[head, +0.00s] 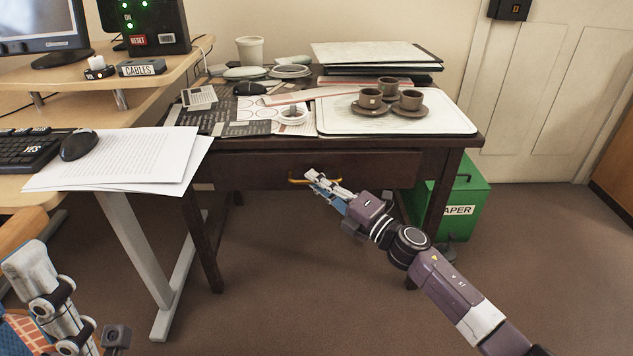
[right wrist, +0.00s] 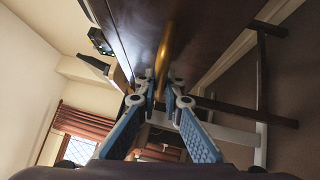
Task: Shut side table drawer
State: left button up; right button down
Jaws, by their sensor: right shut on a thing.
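The dark wooden side table (head: 205,215) stands against the wall. Its drawer (head: 375,168) has a brass handle (head: 298,181), which also shows in the right wrist view (right wrist: 164,50). In the head view the drawer front looks nearly in line with the table front; I cannot tell whether a small gap is left. My right gripper (head: 318,182) is at the handle, its fingers shut on it in the right wrist view (right wrist: 160,95). Part of my left arm shows at the lower left of the head view, but its fingertips cannot be made out.
A white tray (head: 440,125) with brown cups (head: 370,98) and several papers lie on the table top. A desk with a keyboard (head: 25,150) and loose sheets (head: 120,160) adjoins on the left. A green paper bin (head: 470,190) stands at the right. The floor in front is clear.

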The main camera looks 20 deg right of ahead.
aim_at(319, 172)
jog(key=w, duration=0.2)
jog(key=w+d+b, duration=0.1)
jog(key=w, duration=0.1)
jog(key=shift+d+f, duration=0.1)
jog(key=shift+w+d, duration=0.15)
jog(key=shift+w, duration=0.05)
jog(key=shift+r, duration=0.2)
jog(key=c, duration=2)
grip_release()
jog(key=shift+w+f, duration=0.1)
jog(key=shift+c, duration=0.2)
jog(key=shift+s+d+f, duration=0.15)
jog(key=shift+s, duration=0.25)
jog(key=v, duration=1.1)
